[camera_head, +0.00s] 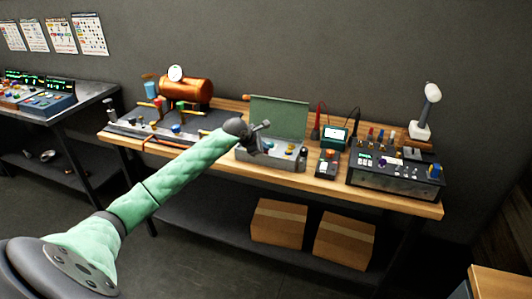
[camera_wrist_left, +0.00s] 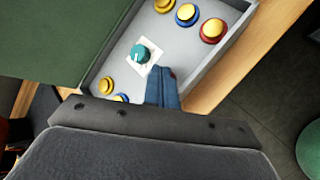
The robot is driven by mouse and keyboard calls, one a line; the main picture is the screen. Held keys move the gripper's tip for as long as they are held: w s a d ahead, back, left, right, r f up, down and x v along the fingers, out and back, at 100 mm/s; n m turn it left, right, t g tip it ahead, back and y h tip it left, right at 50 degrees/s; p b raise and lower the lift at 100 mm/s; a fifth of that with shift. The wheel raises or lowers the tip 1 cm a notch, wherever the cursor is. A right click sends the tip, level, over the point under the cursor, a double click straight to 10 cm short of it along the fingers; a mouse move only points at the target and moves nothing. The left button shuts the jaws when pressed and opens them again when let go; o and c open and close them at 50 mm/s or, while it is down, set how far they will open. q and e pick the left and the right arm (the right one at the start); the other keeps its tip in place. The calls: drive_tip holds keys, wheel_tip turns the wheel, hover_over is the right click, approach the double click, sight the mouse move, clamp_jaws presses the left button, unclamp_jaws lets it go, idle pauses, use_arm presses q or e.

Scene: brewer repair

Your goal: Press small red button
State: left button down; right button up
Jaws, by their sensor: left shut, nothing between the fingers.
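A grey control box (camera_head: 262,156) with an open green lid (camera_head: 279,117) sits on the workbench. In the left wrist view, its panel (camera_wrist_left: 122,68) carries a teal knob (camera_wrist_left: 140,53) on a white plate and several round yellow-topped buttons. One of these, a button with a red base (camera_wrist_left: 212,30), is at the upper right; others have blue bases. I cannot make out a clearly separate small red button. My left gripper (camera_wrist_left: 164,72) is shut and empty, its fingertips over the panel's near edge beside the knob; contact cannot be told. The head view shows it (camera_head: 260,132) in front of the lid.
A copper tank (camera_head: 186,91) and parts stand to the left on the bench. A small meter (camera_head: 334,137), a small button box (camera_head: 328,163) and a dark control unit (camera_head: 395,176) stand to the right. Cardboard boxes (camera_head: 278,222) sit on the shelf below.

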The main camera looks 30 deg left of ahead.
use_arm(q)
drive_tip(key=shift+f, duration=0.2)
drive_tip(key=shift+r, duration=0.1)
idle(0.4)
drive_tip(key=shift+r, duration=0.65)
wheel_tip(320, 180, up, 5)
drive_tip(key=shift+r, duration=0.1)
idle(0.6)
idle(0.4)
